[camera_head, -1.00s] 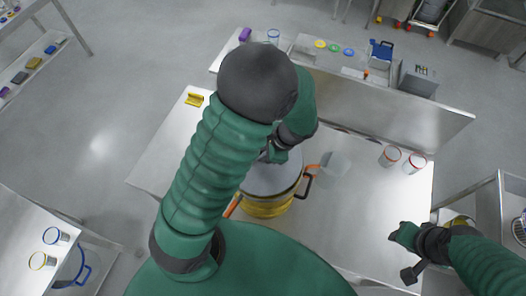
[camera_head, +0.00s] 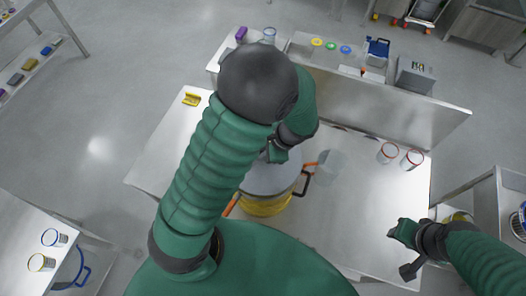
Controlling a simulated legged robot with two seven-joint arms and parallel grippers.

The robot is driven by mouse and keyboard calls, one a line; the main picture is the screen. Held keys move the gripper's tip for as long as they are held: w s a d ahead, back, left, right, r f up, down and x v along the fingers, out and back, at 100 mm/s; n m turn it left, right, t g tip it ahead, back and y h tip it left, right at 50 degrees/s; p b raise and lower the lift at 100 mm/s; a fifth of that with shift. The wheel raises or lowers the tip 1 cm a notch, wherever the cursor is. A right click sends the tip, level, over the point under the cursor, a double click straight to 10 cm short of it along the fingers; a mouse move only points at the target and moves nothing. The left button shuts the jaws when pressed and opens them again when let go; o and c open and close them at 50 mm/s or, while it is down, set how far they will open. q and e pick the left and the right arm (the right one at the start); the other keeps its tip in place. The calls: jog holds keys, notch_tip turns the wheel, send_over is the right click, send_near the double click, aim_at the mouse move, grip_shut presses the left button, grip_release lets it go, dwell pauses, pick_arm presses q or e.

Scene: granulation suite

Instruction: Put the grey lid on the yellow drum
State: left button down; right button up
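The yellow drum (camera_head: 264,208) stands on the steel table in front of me, partly hidden by my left arm. The grey lid (camera_head: 272,180) appears over the drum's top; I cannot tell whether it is fully seated. A dark handle shows at the drum's right side. My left gripper (camera_head: 273,155) is at the far part of the lid, mostly hidden behind my own arm, so its fingers cannot be judged. My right gripper (camera_head: 399,252) is open and empty over the table's right front part, with its fingers spread, away from the drum.
A translucent container (camera_head: 329,165) with an orange handle stands just right of the drum. Two red-rimmed clear jars (camera_head: 388,152) stand at the right rear. A yellow block (camera_head: 191,98) lies at the left rear. A raised steel panel (camera_head: 385,105) bounds the table's back. The table's right middle is clear.

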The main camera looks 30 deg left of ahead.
pick_arm(q)
jog(key=shift+a+f, duration=0.2)
jog(key=shift+f, duration=0.05)
jog(key=shift+d+f+b, duration=0.1)
jog(key=shift+f+b, duration=0.4)
jog(key=shift+f, duration=0.1)
dwell(0.7)
jog(key=c, duration=1.4)
grip_release()
jog(key=shift+o, duration=0.2)
